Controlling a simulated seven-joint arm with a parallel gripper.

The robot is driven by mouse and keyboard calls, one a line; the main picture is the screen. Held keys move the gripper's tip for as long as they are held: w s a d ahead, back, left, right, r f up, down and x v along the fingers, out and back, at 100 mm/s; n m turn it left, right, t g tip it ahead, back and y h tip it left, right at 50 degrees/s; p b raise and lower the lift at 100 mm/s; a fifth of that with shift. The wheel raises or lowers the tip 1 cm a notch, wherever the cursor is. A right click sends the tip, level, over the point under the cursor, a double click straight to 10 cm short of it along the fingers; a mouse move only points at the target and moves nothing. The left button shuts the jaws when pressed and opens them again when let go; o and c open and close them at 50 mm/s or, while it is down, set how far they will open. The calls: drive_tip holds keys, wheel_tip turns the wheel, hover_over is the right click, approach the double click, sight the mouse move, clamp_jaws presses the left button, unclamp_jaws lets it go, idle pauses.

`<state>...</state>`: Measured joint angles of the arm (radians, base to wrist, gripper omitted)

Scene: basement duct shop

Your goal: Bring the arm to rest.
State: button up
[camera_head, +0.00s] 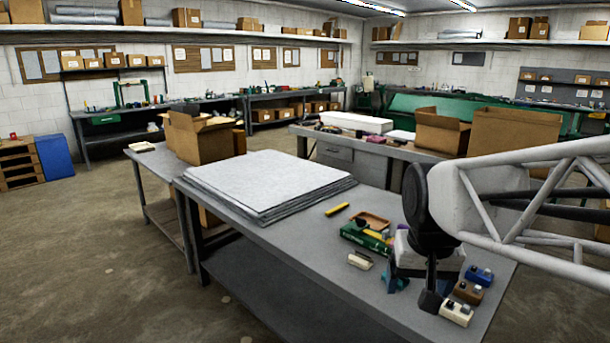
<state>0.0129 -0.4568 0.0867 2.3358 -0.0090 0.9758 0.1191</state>
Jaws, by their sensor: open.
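My arm comes in from the right, over the near workbench (300,262). Its dark end part hangs down over the bench's right half. My gripper (414,291) is low there, seen small and partly against the things behind it. It is open, and I see nothing held in it. Whether its tips touch the bench top is unclear. A green box (366,238) and an orange-brown tray (371,220) lie to its left. Small blue (480,275), brown (468,292) and cream (457,313) blocks with dark tops stand close on its right.
A stack of grey sheets (262,183) covers the bench's left part. A yellow marker (337,209) and a small cream block (360,260) lie on the bench. Open cardboard boxes (200,138) stand behind. The front left of the bench top is clear.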

drive_tip(key=s+f+n, duration=0.1)
drive_tip(key=s+f, duration=0.4)
drive_tip(key=s, duration=0.6)
drive_tip(key=shift+a, duration=0.15)
